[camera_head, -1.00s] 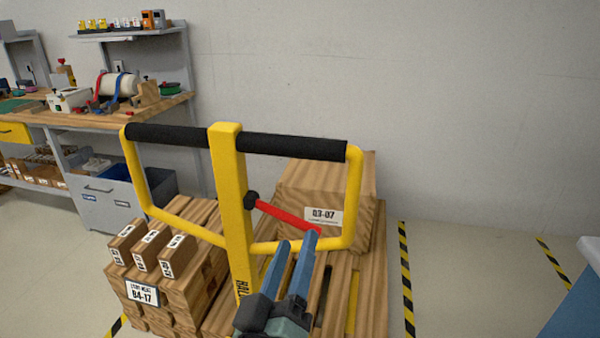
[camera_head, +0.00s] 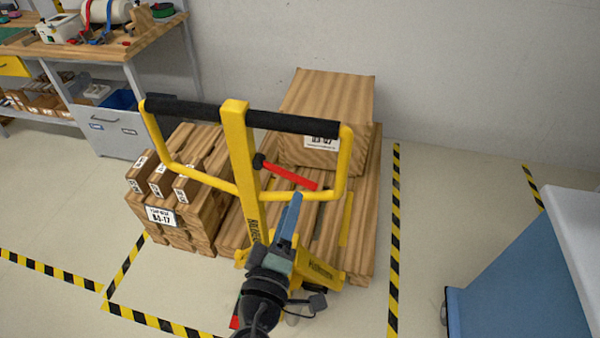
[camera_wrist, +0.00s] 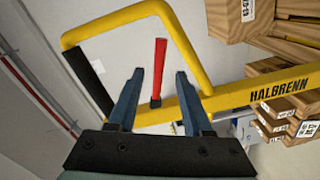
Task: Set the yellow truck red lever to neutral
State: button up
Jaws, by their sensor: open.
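The yellow truck's handle (camera_head: 234,140) stands upright as a loop with a black grip bar (camera_head: 290,121) on top. The red lever (camera_head: 290,174) sticks out from a black pivot (camera_head: 259,161) on the post and slopes down to the right inside the loop. My gripper (camera_head: 293,203) is just below the lever's free end, apart from it as far as I can tell. In the wrist view the jaws (camera_wrist: 155,85) are open and empty, and the red lever (camera_wrist: 160,68) shows between and beyond the fingertips.
A large wooden crate (camera_head: 330,93) stands on the pallet behind the handle. Stacked wooden blocks (camera_head: 205,160) are at left. A blue cabinet (camera_head: 525,270) is at right. A workbench (camera_head: 90,50) is at back left. Striped floor tape (camera_head: 394,240) runs between.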

aim_at(299, 184)
jog(key=p+x, duration=0.1)
jog(key=x, duration=0.7)
grip_shut()
dwell(1.3)
